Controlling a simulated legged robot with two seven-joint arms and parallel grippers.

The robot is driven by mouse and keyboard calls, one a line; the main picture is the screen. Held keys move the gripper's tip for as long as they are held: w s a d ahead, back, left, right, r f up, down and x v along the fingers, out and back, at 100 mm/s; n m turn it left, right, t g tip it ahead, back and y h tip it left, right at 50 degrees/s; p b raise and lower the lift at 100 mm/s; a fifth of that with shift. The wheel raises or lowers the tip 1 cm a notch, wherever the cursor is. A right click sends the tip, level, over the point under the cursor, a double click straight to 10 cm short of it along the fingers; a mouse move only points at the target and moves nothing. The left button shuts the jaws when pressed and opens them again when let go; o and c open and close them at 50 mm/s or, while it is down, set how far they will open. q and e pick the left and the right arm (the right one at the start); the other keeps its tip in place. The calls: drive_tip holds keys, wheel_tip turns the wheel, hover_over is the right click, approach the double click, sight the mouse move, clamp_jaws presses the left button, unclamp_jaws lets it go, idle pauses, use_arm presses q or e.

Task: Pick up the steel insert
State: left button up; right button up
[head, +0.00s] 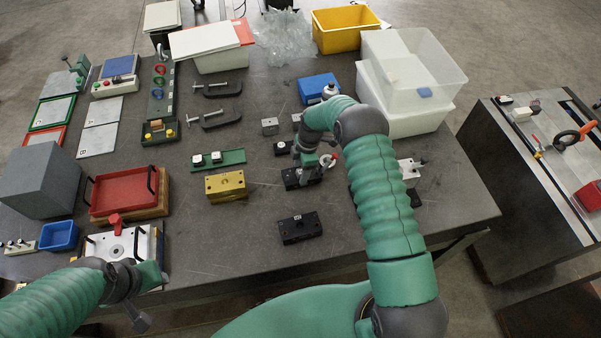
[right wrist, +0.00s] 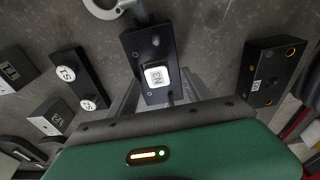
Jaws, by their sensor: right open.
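A small steel insert (right wrist: 157,78) with a white top marked N3 sits on a black mould base (right wrist: 139,46) in the right wrist view. My right gripper (right wrist: 160,100) is open, with one finger on each side of the insert. I cannot tell whether the fingers touch it. In the head view my right gripper (head: 310,168) is low over the black base (head: 291,181), and it hides the insert. My left gripper (head: 143,300) is at the lower left, by a white plate (head: 106,243); its jaws do not show clearly.
Another black block (right wrist: 265,72) stands at the right in the wrist view. A dark bar with white discs (right wrist: 78,78) and a grey block (right wrist: 50,117) are at the left. In the head view, a yellow block (head: 226,185) and front black block (head: 300,228) have bare table around them.

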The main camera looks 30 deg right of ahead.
drive_tip(key=shift+s+d+f, duration=0.2)
drive_tip(key=shift+d+f, duration=0.05)
drive_tip(key=shift+f, duration=0.05)
drive_tip(key=shift+c, duration=1.5)
drive_tip(key=shift+s+a, duration=0.15)
drive_tip(key=shift+a, duration=0.1)
drive_tip(key=c, duration=0.7)
drive_tip(key=shift+s, duration=0.1)
clamp_jaws()
